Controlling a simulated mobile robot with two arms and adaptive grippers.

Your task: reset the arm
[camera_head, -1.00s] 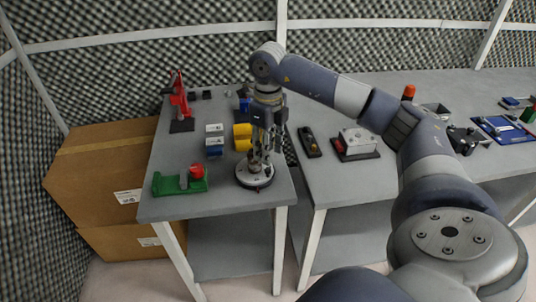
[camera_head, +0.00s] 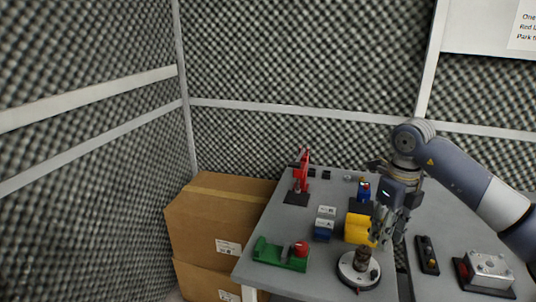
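My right arm comes in from the right edge, and its gripper (camera_head: 389,230) hangs pointing down over the grey table (camera_head: 328,268). Its fingers look spread apart, with nothing seen between them. Below and a little left of it, a round base (camera_head: 345,271) with a dark rim and a brownish upright piece (camera_head: 362,259) stands at the table's front. The gripper appears above and clear of this piece. My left gripper is not in view.
A yellow part (camera_head: 357,228) stands just left of the gripper. Blue-grey blocks (camera_head: 323,229), a green fixture (camera_head: 269,252) and a red tool (camera_head: 302,172) are further left. A metal box (camera_head: 489,266) and a dark switch box (camera_head: 427,254) are right. Cardboard boxes (camera_head: 215,223) stand beside the table.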

